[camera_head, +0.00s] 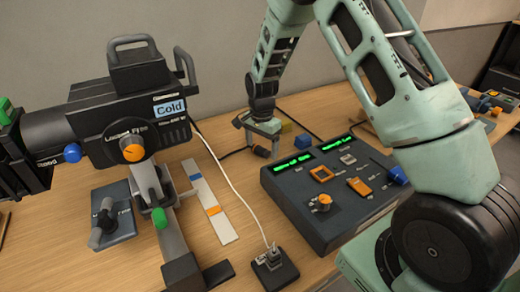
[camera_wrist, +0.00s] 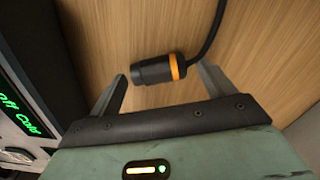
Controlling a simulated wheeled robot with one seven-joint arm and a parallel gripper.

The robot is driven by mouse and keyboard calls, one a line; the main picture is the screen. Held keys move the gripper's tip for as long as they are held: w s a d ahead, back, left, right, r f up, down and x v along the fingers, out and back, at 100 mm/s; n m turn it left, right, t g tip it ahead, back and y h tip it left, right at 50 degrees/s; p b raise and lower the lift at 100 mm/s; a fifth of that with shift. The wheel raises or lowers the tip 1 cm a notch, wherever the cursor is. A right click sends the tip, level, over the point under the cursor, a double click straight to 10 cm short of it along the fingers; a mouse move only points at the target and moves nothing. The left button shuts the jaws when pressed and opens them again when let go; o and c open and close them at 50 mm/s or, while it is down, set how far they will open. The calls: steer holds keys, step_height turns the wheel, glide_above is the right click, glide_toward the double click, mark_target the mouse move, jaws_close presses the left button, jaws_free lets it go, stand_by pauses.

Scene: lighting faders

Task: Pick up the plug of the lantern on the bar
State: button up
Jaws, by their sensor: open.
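The lantern (camera_head: 125,115) is a large black lamp with a "Cold" label and an orange knob, at the left in the head view. A black plug (camera_wrist: 152,71) with an orange ring and a black cable lies on the wooden bench in the wrist view. It also shows dark and small in the head view (camera_head: 262,152). My gripper (camera_head: 258,138) is over the bench behind the console. Its fingers are open in the wrist view (camera_wrist: 162,78), with the plug across the gap between the fingertips. I cannot tell whether they touch it.
A dark console (camera_head: 325,195) with green displays stands right of my gripper. A white cable (camera_head: 225,175) runs down to a black box (camera_head: 275,270). A striped strip (camera_head: 210,205) lies on the bench (camera_head: 240,215).

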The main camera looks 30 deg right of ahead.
steer(key=shift+f, duration=0.25)
steer(key=c, duration=1.1)
steer(key=shift+o, duration=0.2)
steer(key=shift+r, duration=0.1)
